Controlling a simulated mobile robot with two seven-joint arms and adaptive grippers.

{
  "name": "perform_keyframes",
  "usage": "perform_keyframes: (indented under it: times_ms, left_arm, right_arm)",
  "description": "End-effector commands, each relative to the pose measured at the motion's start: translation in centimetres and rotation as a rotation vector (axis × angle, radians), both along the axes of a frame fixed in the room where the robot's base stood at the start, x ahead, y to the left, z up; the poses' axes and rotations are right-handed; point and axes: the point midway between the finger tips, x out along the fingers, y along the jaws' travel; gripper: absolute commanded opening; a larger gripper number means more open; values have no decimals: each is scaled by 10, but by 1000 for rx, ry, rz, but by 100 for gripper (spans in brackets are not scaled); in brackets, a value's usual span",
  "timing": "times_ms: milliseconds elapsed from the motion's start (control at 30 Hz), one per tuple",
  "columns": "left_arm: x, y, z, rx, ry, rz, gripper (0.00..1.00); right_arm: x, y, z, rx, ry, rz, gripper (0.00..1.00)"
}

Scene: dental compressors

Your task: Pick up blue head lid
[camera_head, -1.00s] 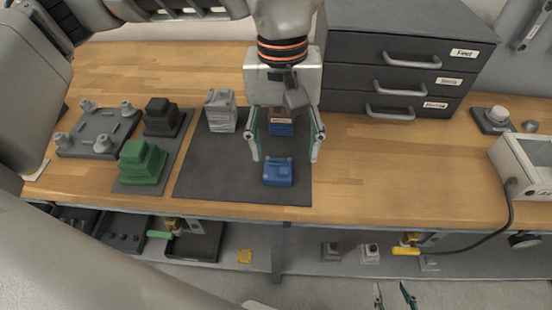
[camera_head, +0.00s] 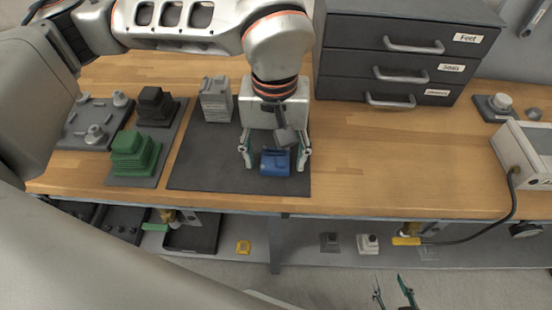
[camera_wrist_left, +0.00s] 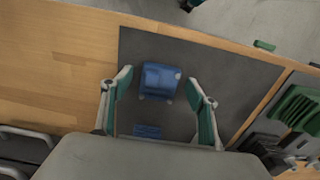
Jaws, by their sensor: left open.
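A blue block (camera_head: 275,162), which looks like the blue head lid, lies on the dark grey mat (camera_head: 204,168) near its front edge. My left gripper (camera_head: 275,163) points down over it, open, with one finger on each side. In the left wrist view the block (camera_wrist_left: 159,81) sits between the left gripper's fingertips (camera_wrist_left: 160,84), with gaps on both sides. A second blue piece (camera_wrist_left: 147,131) lies nearer the palm in that view; in the head view the gripper hides it. My right gripper (camera_head: 393,292) shows only its fingertips at the bottom, spread apart and empty.
Left of the mat stand a green stepped part (camera_head: 134,155), a black part (camera_head: 156,106) and a grey base plate (camera_head: 92,124). A light grey part (camera_head: 215,100) stands on the mat's far side.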

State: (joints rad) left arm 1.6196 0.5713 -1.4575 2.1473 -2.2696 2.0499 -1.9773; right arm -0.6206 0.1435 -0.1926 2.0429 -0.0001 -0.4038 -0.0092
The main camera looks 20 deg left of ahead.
Motion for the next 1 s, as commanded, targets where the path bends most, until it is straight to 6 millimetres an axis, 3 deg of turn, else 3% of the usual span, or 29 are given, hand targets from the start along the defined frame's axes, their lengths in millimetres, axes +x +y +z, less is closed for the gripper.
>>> perform_keyframes:
  times_ms: [100, 300, 733, 867, 1000]
  left_arm:
    - [0, 0, 1, -1, -1, 0, 60]
    - [0, 0, 1, -1, -1, 0, 15]
    - [1, 0, 7, 0, -3, 0, 15]
    - [1, 0, 20, -1, -5, 0, 15]
    - [2, 0, 47, -1, -10, 0, 15]
  right_arm:
    - [2, 0, 2, 1, -4, 0, 40]
    - [2, 0, 2, 1, -4, -2, 40]
    - [2, 1, 4, 4, -6, -3, 40]
    - [3, 1, 6, 6, -10, -3, 40]
    - [4, 2, 10, 9, -13, -3, 40]
